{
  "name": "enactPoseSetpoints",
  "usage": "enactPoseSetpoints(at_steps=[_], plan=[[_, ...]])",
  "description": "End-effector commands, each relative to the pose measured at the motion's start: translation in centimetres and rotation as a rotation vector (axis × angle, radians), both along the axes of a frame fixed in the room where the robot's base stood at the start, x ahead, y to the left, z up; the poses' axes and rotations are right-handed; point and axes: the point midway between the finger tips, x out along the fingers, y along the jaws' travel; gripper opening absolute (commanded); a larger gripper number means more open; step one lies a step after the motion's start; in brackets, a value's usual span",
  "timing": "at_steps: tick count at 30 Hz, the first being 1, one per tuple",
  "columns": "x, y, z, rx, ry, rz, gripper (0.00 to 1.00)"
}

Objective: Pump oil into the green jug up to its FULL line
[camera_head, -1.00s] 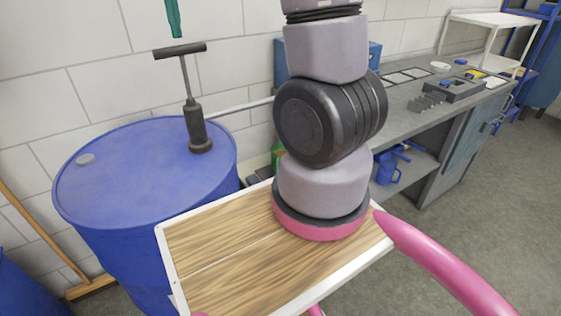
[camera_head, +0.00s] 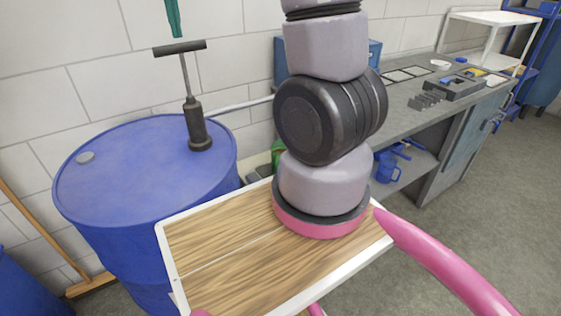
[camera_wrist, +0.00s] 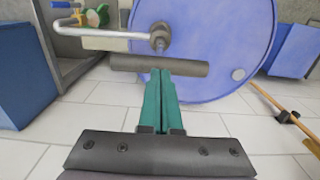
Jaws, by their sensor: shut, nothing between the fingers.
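The pump (camera_head: 198,125) stands on top of the blue drum (camera_head: 100,180), with its dark T-handle (camera_head: 180,48) raised on a thin rod. My gripper (camera_head: 175,34) has teal fingers, shut and empty, just above the handle with a small gap in the head view. In the wrist view, my gripper (camera_wrist: 161,76) points toward the handle (camera_wrist: 185,67). The pump's pale pipe (camera_wrist: 110,34) runs left and bends toward the green jug (camera_wrist: 98,12). The green jug (camera_head: 277,152) is mostly hidden behind my arm in the head view. Its FULL line and oil level cannot be made out.
A grey workbench (camera_head: 415,95) runs along the wall at right, with trays and small parts on it. A blue can (camera_head: 387,168) sits on its lower shelf. A broom (camera_head: 45,235) leans at left by another blue drum (camera_head: 25,290). Floor at right is clear.

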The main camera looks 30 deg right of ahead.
Motion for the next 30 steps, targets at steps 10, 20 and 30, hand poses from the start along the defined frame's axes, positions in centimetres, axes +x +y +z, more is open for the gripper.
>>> enactPoseSetpoints(at_steps=[10, 20, 30], plan=[[0.0, 0.0, -0.9, 0.000, 0.001, 0.000, 0.00], [0.0, 0.0, -1.7, 0.000, 0.001, -0.001, 0.00], [-0.1, 0.0, -2.7, -0.001, 0.003, -0.001, 0.00]])
